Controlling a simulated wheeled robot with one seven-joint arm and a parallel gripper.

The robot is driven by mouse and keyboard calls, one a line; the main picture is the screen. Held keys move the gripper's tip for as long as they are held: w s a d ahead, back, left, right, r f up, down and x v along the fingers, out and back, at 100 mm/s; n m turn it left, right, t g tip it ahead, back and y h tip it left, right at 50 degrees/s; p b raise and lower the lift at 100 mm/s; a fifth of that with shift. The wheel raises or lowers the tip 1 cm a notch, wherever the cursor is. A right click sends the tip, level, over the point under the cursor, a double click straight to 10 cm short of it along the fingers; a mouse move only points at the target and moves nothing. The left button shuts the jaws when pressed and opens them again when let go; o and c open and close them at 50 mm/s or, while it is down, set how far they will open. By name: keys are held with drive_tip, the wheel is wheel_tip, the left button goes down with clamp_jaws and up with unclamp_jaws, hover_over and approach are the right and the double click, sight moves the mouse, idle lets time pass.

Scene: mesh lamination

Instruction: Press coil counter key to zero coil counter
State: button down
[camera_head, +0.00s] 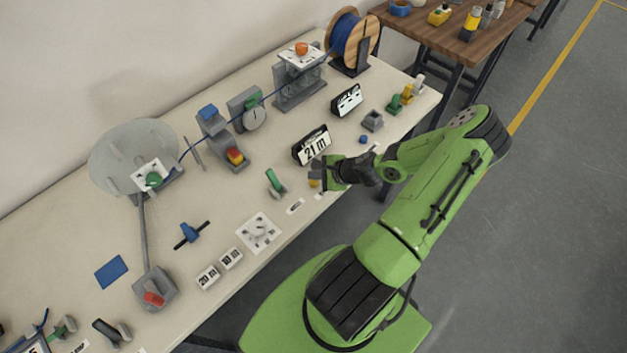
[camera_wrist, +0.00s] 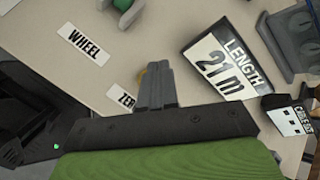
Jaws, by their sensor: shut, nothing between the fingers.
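The counter display (camera_head: 312,147) reads "21 m" in the head view. In the wrist view the same display (camera_wrist: 222,68) carries the word LENGTH. A small yellow key (camera_head: 313,183) sits on the bench just in front of the display, beside my gripper (camera_head: 319,171). In the wrist view only a sliver of yellow shows at the left of my shut, empty fingers (camera_wrist: 157,72); the fingers hide the rest. A label reading "ZER", partly covered, (camera_wrist: 121,96) lies beside it. I cannot tell whether the fingertips touch the key.
A WHEEL label (camera_wrist: 84,44) and a green-handled part (camera_head: 275,182) lie left of my gripper. A blue cable (camera_head: 264,99) runs from the wooden spool (camera_head: 352,38) along the bench.

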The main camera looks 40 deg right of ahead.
sight(316, 183)
idle(0.8)
drive_tip(key=shift+f+b, duration=0.3)
drive_tip(key=shift+f, duration=0.1)
drive_tip(key=shift+f+b, duration=0.4)
drive_tip(key=shift+f, duration=0.15)
idle(0.5)
drive_tip(key=shift+r+p, duration=0.85)
drive_tip(key=shift+r, duration=0.15)
wheel_tip(316, 183, up, 5)
drive_tip(key=p, duration=0.4)
drive_tip(key=shift+r, duration=0.15)
idle(0.4)
